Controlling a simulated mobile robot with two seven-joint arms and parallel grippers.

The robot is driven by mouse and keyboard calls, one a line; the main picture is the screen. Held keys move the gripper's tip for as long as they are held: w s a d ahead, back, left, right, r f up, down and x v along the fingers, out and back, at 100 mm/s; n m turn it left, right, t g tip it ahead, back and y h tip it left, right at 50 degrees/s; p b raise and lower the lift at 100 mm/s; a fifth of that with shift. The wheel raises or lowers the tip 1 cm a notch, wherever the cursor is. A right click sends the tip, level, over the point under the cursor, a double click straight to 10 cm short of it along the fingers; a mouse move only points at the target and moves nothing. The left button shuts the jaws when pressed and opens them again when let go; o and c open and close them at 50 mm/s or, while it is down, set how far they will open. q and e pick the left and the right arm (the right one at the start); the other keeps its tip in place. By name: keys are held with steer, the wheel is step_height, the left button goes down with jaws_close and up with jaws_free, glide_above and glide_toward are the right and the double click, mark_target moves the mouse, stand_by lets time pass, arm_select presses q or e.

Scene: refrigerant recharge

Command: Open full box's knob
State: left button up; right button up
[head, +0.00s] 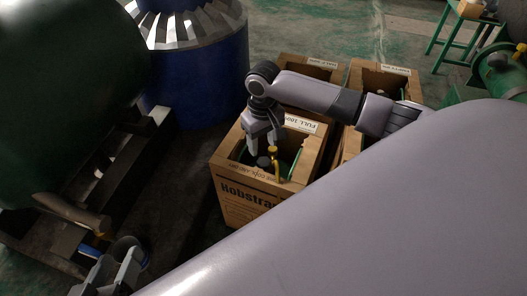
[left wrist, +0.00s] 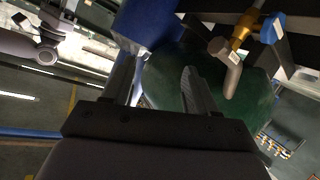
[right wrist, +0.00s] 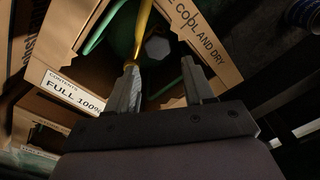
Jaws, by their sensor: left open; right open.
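The full box (head: 242,203), an open cardboard carton with a "FULL 100%" label (right wrist: 72,90), stands on the floor in the middle of the head view. Inside is a green cylinder with a grey knob (right wrist: 157,47) on top, also visible in the head view (head: 263,161). A yellow hose (right wrist: 144,22) rises beside the knob. My right gripper (head: 263,149) is open, pointing down into the box; in the right wrist view its fingers (right wrist: 160,68) lie either side of the knob's line, apparently not closed on it. My left gripper (head: 112,272) is open and empty at lower left.
More cartons (head: 385,78) stand behind and right of the full box. A blue drum (head: 200,85) and a dark green tank (head: 65,80) on a black frame are left. A pipe with a brass fitting (left wrist: 243,32) is near my left gripper.

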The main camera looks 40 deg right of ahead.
mark_target(264, 161)
steer(key=shift+d+f, duration=0.15)
steer(key=shift+f, duration=0.15)
step_height(264, 161, down, 6)
steer(key=b, duration=0.3)
steer(key=shift+r, duration=0.15)
steer(key=shift+f+b, duration=0.35)
arm_select(q)
steer(key=shift+s+a+f+m+t, duration=0.1)
steer(key=shift+a+f+m+t, duration=0.1)
steer(key=shift+a+m+t, duration=0.35)
steer(key=shift+a, duration=0.1)
arm_select(e)
steer(key=c, duration=0.8)
arm_select(q)
steer(key=shift+r, duration=0.1)
